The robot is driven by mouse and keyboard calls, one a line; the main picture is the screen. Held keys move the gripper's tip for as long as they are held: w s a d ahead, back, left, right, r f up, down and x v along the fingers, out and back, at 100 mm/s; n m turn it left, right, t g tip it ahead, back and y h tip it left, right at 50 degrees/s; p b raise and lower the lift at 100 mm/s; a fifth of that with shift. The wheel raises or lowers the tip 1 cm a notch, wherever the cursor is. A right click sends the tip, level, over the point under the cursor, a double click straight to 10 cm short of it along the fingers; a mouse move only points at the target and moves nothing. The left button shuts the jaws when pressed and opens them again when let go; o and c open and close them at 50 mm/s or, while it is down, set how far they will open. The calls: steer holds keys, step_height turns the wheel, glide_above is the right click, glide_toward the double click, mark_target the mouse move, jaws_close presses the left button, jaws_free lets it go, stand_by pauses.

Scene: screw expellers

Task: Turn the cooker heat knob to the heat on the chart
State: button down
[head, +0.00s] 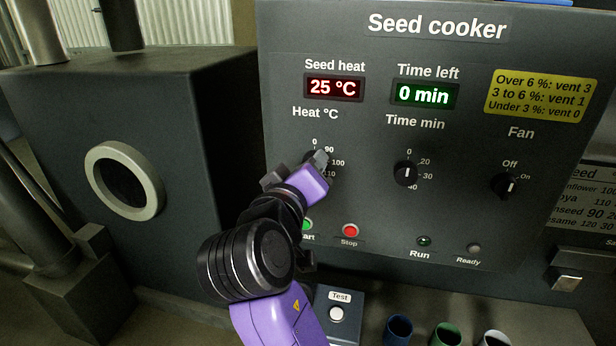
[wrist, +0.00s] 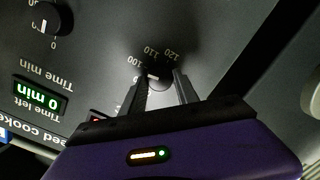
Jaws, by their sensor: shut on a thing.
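The heat knob (wrist: 151,71) is a dark dial on the seed cooker panel (head: 460,75), under the label "Heat °C". My gripper (wrist: 161,82) is shut on it, one finger on each side. In the head view my gripper (head: 302,170) covers most of the knob and part of its scale. The numbers 0, 90, 100 and 110 show there; 110 and 120 show in the wrist view. I cannot tell the knob's exact setting. The seed heat display (head: 333,88) reads 25 °C. The chart (head: 588,200) at the right edge is partly cut off.
The time knob (head: 405,173) and fan knob (head: 505,186) are to the right. The red Stop button (head: 350,231) and a partly hidden green button (head: 307,224) sit below my gripper. A Test box (head: 338,308) and several cups stand in front. A dark machine (head: 190,120) is at left.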

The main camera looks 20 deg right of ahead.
steer(key=m+b, duration=0.4)
steer(key=m+t+y+b, duration=0.1)
steer(key=m+b, duration=0.2)
steer(key=m, duration=0.2)
steer(key=shift+s+d+f+b, duration=0.15)
steer(key=shift+f+b, duration=0.05)
steer(key=shift+b, duration=0.2)
steer(key=shift+r+m, duration=0.1)
steer(key=shift+m, duration=0.3)
steer(key=c, duration=0.9)
jaws_free()
steer(key=shift+s, duration=0.1)
steer(key=v, duration=0.7)
steer(key=shift+s, duration=0.3)
